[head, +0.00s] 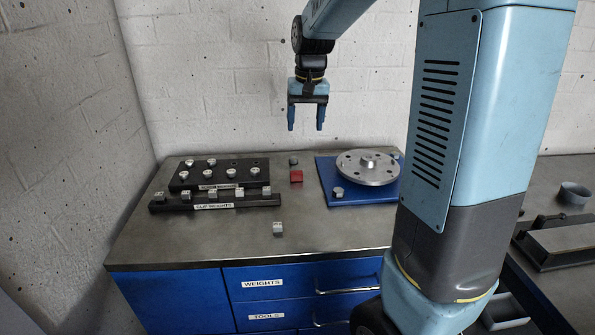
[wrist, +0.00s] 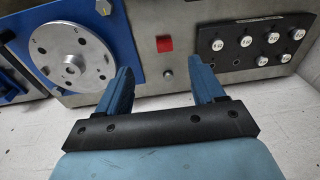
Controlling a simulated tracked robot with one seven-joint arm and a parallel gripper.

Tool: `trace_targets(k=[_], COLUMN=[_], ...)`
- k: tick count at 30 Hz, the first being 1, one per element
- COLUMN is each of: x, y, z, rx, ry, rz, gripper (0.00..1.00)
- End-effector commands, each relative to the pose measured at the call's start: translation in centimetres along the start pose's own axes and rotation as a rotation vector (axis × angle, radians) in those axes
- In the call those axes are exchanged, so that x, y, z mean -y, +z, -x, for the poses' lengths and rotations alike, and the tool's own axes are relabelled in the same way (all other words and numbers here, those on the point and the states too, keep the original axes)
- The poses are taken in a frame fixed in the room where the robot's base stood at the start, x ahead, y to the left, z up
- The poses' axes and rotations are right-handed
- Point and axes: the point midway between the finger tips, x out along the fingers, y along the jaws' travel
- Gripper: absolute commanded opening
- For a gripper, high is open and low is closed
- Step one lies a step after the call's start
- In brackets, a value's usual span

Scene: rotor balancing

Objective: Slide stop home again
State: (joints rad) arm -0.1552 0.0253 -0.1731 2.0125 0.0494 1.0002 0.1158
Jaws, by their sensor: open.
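My gripper (head: 306,126) is open and empty, high above the back of the bench with its fingers pointing down. Its two blue fingers show apart in the wrist view (wrist: 160,66). A silver disc rotor (head: 367,167) with a raised hub lies on a blue base plate (head: 334,169) at the right of the bench; it also shows in the wrist view (wrist: 72,54). A small metal piece (head: 338,191) sits at the plate's front, beside the rotor's rim; I cannot tell for sure that it is the stop. The gripper touches nothing.
A red block (head: 296,176) and a small grey knob (head: 293,161) stand left of the plate. Black racks (head: 243,163) with several silver weights are farther left. A lone metal cube (head: 278,229) lies near the front edge. The front of the bench is mostly clear.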

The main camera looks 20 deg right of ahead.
Motion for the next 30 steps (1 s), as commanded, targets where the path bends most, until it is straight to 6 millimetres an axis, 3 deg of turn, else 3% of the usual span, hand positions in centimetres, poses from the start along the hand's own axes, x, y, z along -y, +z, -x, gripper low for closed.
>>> trace_targets(k=[6,12,20,30], x=[0.8,1.1,1.1,0.7], y=[-4.3,-6.0,-6.1,-5.5], z=[-4.1,-6.0,-8.0,-13.8], rx=[0.068,0.093,0.099,0.101], ry=[0.035,0.051,0.054,0.055], rz=[-0.027,-0.037,-0.04,-0.04], gripper=[0.68,0.68,0.68,0.68])
